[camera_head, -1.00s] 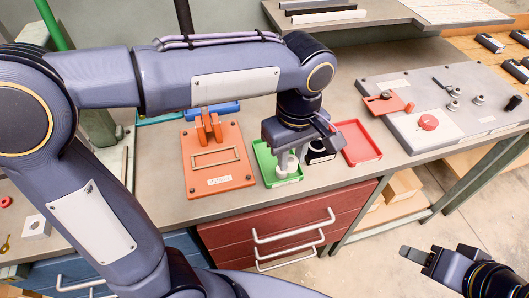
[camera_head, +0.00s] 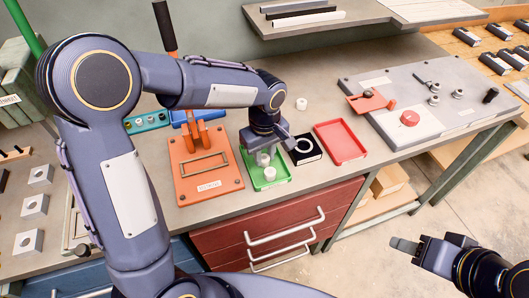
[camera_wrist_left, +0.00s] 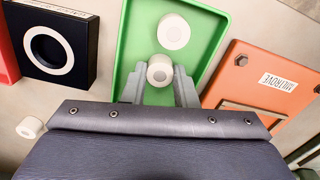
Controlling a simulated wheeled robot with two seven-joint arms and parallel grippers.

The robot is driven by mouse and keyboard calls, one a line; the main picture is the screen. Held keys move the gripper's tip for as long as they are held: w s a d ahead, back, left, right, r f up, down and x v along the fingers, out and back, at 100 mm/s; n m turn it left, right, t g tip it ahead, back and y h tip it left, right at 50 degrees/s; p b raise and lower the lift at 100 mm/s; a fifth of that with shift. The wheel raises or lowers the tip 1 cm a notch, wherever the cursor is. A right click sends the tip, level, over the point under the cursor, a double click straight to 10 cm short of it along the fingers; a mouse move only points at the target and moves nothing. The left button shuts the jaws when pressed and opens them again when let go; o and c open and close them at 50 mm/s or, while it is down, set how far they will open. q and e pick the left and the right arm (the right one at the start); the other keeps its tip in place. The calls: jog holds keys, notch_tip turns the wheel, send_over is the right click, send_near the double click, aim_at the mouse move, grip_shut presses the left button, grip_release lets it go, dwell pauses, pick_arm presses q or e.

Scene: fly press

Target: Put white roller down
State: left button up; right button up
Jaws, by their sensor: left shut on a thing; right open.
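I cannot tell whether this roller touches the tray floor. My right gripper (camera_head: 408,248) is open and empty, off the bench's front.
A black block with a white ring (camera_head: 304,146) and a red tray (camera_head: 340,140) are right of the green tray. An orange plate fixture (camera_head: 208,185) is close on its left. A grey panel with a red knob (camera_head: 410,118) lies further right.

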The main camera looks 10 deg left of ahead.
aim_at(265, 157)
pick_arm(q)
jog(key=shift+f, duration=0.1)
jog(key=shift+f, duration=0.15)
jog(key=o, duration=1)
notch_tip(265, 157, up, 13)
jog(key=shift+f, duration=0.15)
